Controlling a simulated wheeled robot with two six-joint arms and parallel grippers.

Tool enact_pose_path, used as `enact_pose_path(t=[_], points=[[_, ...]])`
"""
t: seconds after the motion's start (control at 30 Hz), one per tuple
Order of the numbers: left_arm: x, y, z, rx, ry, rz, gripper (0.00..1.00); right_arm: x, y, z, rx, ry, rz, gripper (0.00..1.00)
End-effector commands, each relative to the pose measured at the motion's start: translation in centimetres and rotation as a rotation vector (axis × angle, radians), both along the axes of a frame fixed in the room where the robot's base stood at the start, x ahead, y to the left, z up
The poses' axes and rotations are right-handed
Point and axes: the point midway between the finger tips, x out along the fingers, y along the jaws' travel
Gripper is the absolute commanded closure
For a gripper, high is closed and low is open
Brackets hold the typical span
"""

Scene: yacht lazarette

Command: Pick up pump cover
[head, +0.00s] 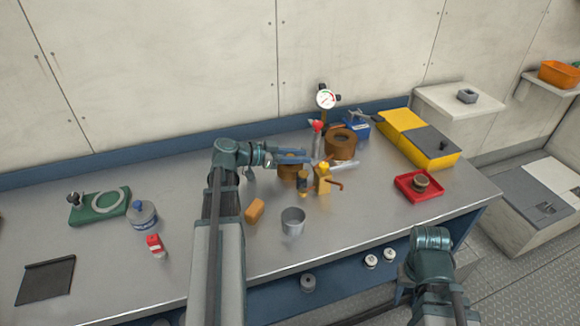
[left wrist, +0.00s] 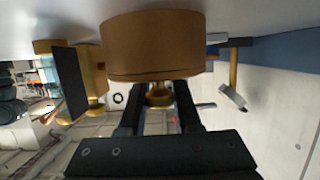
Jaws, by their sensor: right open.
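The pump cover, which I take to be the brown round piece (head: 291,170), stands on the bench near the middle. In the left wrist view the brown piece (left wrist: 153,48) fills the top centre, with a small brass knob (left wrist: 160,94) pointing between the fingers. My left gripper (head: 300,158) reaches in from the left over it.
A brown ring-shaped body (head: 341,142) stands behind the cover, and a yellow brass fitting (head: 322,180) is close to its right. A metal cup (head: 293,221) and an orange block (head: 254,211) are in front. A red tray (head: 418,187) lies right.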

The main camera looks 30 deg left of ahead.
Motion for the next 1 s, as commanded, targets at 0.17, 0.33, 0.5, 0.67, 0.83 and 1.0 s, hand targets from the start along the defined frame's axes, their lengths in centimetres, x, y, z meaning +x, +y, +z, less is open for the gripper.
enact_pose_path(t=[0.17, 0.33, 0.5, 0.67, 0.83, 1.0], points=[[0.0, 0.0, 0.0, 0.0, 0.0, 0.0, 1.0, 0.0, 0.0, 0.0, 0.0, 0.0, 0.0, 0.5], [0.0, 0.0, 0.0, 0.0, 0.0, 0.0, 1.0, 0.0, 0.0, 0.0, 0.0, 0.0, 0.0, 0.5], [0.0, 0.0, 0.0, -0.001, -0.001, 0.0, 1.0, 0.0, 0.0, 0.0, 0.0, 0.0, 0.0, 0.5], [0.0, 0.0, 0.3, -0.001, -0.001, 0.0, 1.0, 0.0, 0.0, 0.2, 0.0, 0.0, 0.0, 0.5], [0.0, 0.0, 1.4, -0.001, -0.001, 0.0, 1.0, 0.0, 0.0, 1.3, 0.0, 0.0, 0.0, 0.5], [0.0, 0.0, 3.4, -0.001, -0.001, 0.0, 1.0, 0.0, 0.0, 3.4, 0.0, 0.0, 0.0, 0.5]])
